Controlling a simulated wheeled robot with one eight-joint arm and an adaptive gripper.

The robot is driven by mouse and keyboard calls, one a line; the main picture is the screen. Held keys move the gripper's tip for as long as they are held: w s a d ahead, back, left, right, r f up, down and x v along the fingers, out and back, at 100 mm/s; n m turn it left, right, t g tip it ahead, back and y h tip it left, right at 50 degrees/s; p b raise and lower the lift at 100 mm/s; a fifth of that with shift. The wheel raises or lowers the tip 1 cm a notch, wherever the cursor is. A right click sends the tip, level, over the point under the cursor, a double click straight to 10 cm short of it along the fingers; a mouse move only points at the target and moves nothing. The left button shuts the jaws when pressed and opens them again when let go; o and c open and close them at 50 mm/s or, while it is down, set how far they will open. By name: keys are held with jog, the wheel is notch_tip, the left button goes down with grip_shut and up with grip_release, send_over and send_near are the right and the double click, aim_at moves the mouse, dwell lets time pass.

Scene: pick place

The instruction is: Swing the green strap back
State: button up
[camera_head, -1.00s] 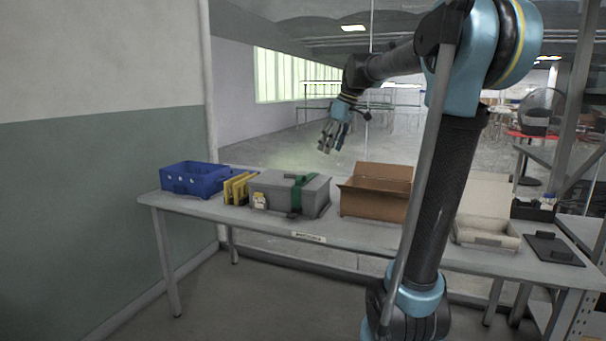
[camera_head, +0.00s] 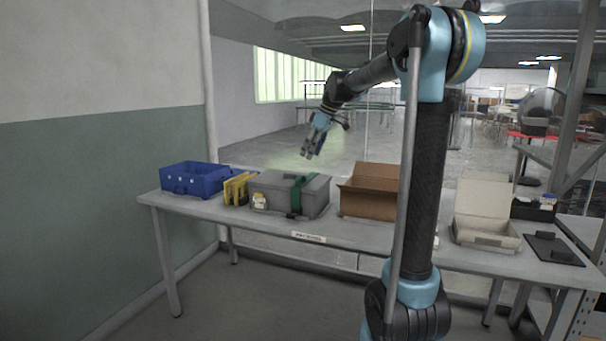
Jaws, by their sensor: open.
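A green strap (camera_head: 297,194) lies over the lid of a grey box (camera_head: 273,184) and hangs down its front side. The grey box stands shut on the long table (camera_head: 357,233), left of the middle. A small yellowish-white item (camera_head: 259,201) shows at the box's front left. My gripper (camera_head: 308,156) is open and empty, pointing down in the air above the right part of the grey box. It is apart from the strap. The strap's far end behind the lid is hidden.
A blue crate (camera_head: 193,180) and yellow upright pieces (camera_head: 237,187) stand left of the grey box. An open cardboard box (camera_head: 367,204) stands close on its right. Farther right are an open pale box (camera_head: 484,232) and a dark flat plate (camera_head: 553,249).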

aim_at(300, 175)
jog(key=x, duration=0.9)
jog(key=shift+f, duration=0.15)
jog(key=shift+c, duration=0.5)
grip_shut()
jog(key=shift+a, duration=0.1)
